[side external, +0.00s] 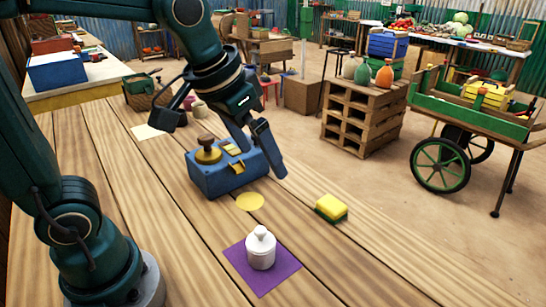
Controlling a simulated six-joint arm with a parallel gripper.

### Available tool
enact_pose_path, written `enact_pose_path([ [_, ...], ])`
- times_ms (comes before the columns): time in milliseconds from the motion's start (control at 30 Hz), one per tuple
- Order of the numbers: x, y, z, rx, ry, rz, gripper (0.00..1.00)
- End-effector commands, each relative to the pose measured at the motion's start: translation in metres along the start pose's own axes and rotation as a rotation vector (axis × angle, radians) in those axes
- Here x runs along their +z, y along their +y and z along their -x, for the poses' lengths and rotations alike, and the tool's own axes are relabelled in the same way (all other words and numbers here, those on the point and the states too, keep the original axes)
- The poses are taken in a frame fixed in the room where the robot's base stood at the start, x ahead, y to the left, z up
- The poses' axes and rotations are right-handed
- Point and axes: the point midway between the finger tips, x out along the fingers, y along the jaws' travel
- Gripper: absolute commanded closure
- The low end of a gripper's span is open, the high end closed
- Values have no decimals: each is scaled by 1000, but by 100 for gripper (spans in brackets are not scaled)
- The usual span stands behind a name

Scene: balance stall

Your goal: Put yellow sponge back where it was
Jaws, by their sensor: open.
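The yellow sponge (331,206), with a dark green lower layer, lies flat on the wooden table (345,262), right of the middle. My gripper (222,146) is open above the blue balance box (222,177), with one finger to its left and one at its right. It is apart from the sponge, up and to the left of it. The blue box carries a brass knobbed piece and a yellow part on top. A flat yellow round patch (250,202) lies on the table between box and sponge.
A white lidded jar (261,250) stands on a purple square mat (284,272) at the front. A pale square (148,132), small pots (199,109) and a basket (145,92) are farther back. The table around the sponge is clear; its right edge is close.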

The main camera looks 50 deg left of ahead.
Motion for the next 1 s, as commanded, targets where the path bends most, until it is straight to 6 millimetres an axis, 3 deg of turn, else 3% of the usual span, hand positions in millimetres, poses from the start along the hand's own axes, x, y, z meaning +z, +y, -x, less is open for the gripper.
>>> enact_pose_path([
  [200,60,-6,14,-2,54,1,0],
  [400,93,-8,11,-4,79,0,0],
  [1000,100,-9,9,-5,81,-1,0],
])
